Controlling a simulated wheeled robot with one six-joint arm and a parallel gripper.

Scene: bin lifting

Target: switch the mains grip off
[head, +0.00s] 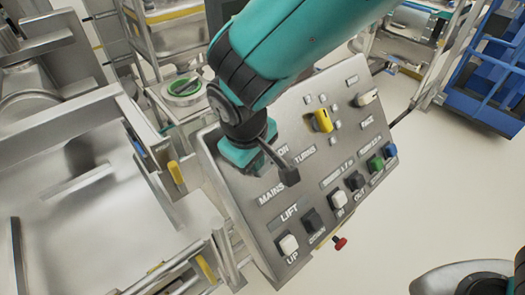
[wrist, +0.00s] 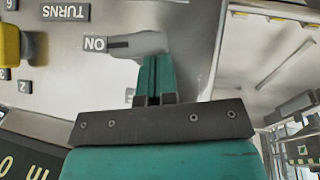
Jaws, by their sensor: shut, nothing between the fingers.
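The mains grip (wrist: 140,43) is a pale grey bar on the control panel (head: 302,105). In the wrist view its dark line lies level with the ON label (wrist: 95,44) and points at it. A second label (wrist: 131,95), below it, is partly covered by my fingers. My gripper (wrist: 155,62) is shut and empty, its teal fingertips close beside the grip's lower edge. I cannot tell whether they touch it. In the head view my gripper (head: 246,155) hides the grip, above the MAINS label (head: 271,193).
A yellow turns knob (head: 323,120) and a white grip (head: 367,97) stick out of the panel's upper part. Several push buttons, including white UP (head: 288,244) and black DOWN (head: 312,221), line its lower edge.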

